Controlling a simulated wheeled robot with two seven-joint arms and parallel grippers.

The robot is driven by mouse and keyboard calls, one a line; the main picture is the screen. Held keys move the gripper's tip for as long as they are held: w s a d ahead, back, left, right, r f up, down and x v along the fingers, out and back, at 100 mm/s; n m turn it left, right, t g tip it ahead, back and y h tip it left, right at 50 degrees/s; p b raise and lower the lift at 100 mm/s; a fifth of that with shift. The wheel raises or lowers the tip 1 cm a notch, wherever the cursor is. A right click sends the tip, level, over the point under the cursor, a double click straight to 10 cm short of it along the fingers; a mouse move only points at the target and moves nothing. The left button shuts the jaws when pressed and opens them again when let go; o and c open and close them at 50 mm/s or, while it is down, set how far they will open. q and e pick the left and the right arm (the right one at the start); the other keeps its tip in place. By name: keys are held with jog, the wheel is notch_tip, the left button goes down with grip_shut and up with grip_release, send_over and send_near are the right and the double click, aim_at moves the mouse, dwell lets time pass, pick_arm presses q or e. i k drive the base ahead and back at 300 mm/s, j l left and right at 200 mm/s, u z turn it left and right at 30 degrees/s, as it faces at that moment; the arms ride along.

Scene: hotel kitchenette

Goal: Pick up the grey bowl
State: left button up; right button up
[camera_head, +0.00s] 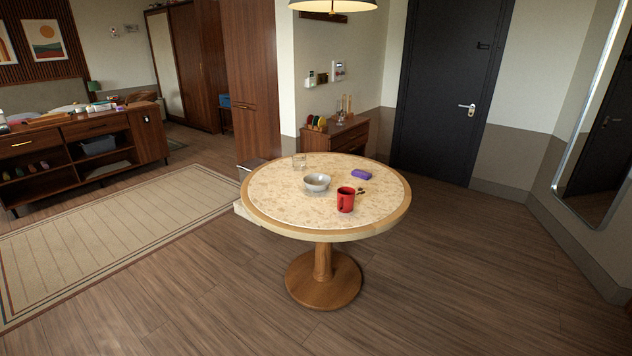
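The grey bowl (317,183) sits upright on the round table (275,212), left of the table's middle. A red mug (346,200) stands to its right and nearer to me, apart from it. A clear glass (299,161) stands behind the bowl to the left. A purple box-shaped item (361,174) lies behind the mug to the right. Small dark bits lie beside the mug. Neither of my grippers shows in the head view.
The table stands on one wooden pedestal with a round foot (323,281). Open wooden floor (480,270) lies around its front and right. A low shelf unit (90,150) stands at left beyond a striped rug (110,240). A small cabinet (340,137) is behind the table.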

aim_at(316, 183)
jog(key=i+l+u, duration=0.1)
jog(key=i+l, duration=0.25)
jog(key=i+l+u, duration=0.1)
jog(key=i+l, duration=0.5)
jog(key=l, duration=0.15)
jog(key=i+l+u, duration=0.15)
jog(key=i+l, duration=0.15)
jog(key=i+l+u, duration=0.1)
jog(key=i+l, duration=0.2)
jog(key=l, duration=0.25)
jog(key=i+l+u, duration=0.1)
jog(key=i+l, duration=0.15)
jog(key=l, duration=0.2)
jog(key=i+l+u, duration=0.1)
jog(key=i+l, duration=0.2)
jog(key=l, duration=0.15)
jog(key=i+l, duration=0.2)
jog(key=l, duration=0.3)
jog(key=u, duration=0.05)
